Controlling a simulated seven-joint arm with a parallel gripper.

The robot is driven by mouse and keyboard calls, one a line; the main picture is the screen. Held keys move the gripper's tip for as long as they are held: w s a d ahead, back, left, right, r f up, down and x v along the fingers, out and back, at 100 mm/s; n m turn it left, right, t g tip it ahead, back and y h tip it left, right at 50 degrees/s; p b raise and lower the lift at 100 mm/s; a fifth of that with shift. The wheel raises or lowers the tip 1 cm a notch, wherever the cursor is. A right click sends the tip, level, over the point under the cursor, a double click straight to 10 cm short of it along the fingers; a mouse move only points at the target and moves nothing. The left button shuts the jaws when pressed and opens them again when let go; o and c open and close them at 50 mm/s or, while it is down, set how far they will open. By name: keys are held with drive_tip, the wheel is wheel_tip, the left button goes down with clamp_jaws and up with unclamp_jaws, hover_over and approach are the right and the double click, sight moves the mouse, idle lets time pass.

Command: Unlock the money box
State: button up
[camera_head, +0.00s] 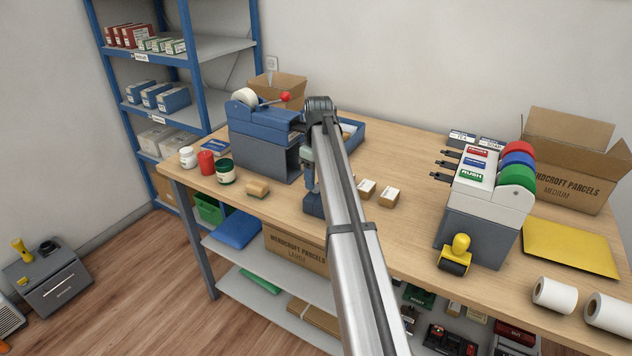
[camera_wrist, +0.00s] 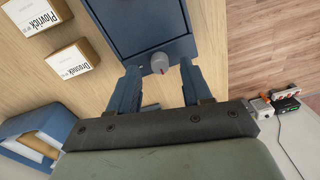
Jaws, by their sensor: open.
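In the head view only a blue piece of the box (camera_head: 313,205) shows; my arm hides the rest. My gripper (camera_wrist: 160,69) is open, with its two blue fingers on either side of the knob and a visible gap to each side. I cannot tell how high the fingertips are over the panel. In the head view my gripper (camera_head: 308,172) is partly hidden by my arm.
Two small labelled parcels (camera_head: 365,188) (camera_head: 388,197) lie right of the money box. A blue tray (camera_wrist: 25,125) and a blue-grey counter machine (camera_head: 265,150) with a red-knobbed lever stand behind. Jars (camera_head: 225,171) stand left. The counter's front edge is close to the box.

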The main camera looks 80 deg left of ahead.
drive_tip(key=shift+f, duration=0.85)
drive_tip(key=shift+c, duration=0.5)
clamp_jaws()
